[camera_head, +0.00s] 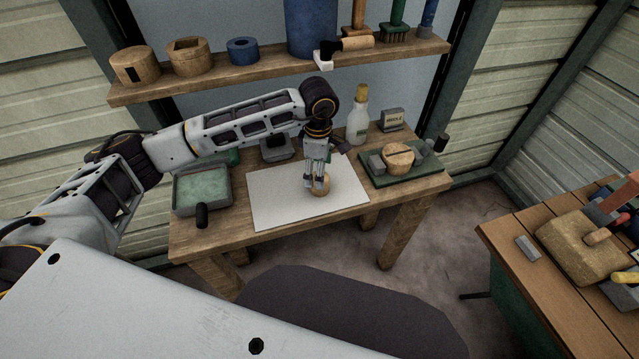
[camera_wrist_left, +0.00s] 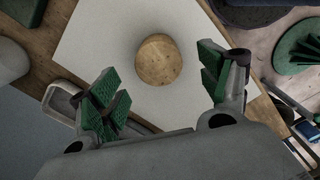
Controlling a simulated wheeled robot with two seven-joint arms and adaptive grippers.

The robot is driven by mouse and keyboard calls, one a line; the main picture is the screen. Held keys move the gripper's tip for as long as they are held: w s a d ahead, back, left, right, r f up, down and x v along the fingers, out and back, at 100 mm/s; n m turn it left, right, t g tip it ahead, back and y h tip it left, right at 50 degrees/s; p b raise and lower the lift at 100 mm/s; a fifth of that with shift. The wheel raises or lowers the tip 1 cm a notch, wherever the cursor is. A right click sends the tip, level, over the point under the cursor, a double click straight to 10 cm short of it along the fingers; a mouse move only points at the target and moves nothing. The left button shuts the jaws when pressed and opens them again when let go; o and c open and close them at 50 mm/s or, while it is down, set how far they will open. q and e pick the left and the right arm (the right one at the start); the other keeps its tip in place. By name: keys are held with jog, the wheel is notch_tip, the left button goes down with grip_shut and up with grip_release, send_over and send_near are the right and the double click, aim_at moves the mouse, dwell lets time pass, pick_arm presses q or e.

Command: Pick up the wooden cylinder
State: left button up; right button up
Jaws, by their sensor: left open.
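The wooden cylinder (camera_head: 321,188) stands on a white sheet (camera_head: 270,200) on the wooden table, partly hidden behind my left gripper in the head view. In the left wrist view the round wooden top of the cylinder (camera_wrist_left: 159,60) shows against the white sheet (camera_wrist_left: 95,45). My left gripper (camera_head: 317,184) points down over the cylinder. In the left wrist view its green-padded fingers (camera_wrist_left: 160,90) are wide apart, with the cylinder beyond and between them and a gap on each side. My right gripper does not show.
A tray with pale green contents (camera_head: 174,192) stands left of the sheet. A green board (camera_head: 424,172) with a round wooden block (camera_head: 398,157) lies to the right. A white bottle (camera_head: 357,123) stands behind. A shelf (camera_head: 200,88) with several items runs above the table.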

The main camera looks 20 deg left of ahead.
pick_arm(q)
jog(key=shift+f, duration=0.6)
notch_tip(320, 180, down, 3)
jog(key=shift+r+p, duration=0.15)
jog(key=shift+p, duration=0.15)
jog(key=shift+f, duration=0.65)
jog(key=c, duration=1.3)
jog(key=shift+c, duration=0.2)
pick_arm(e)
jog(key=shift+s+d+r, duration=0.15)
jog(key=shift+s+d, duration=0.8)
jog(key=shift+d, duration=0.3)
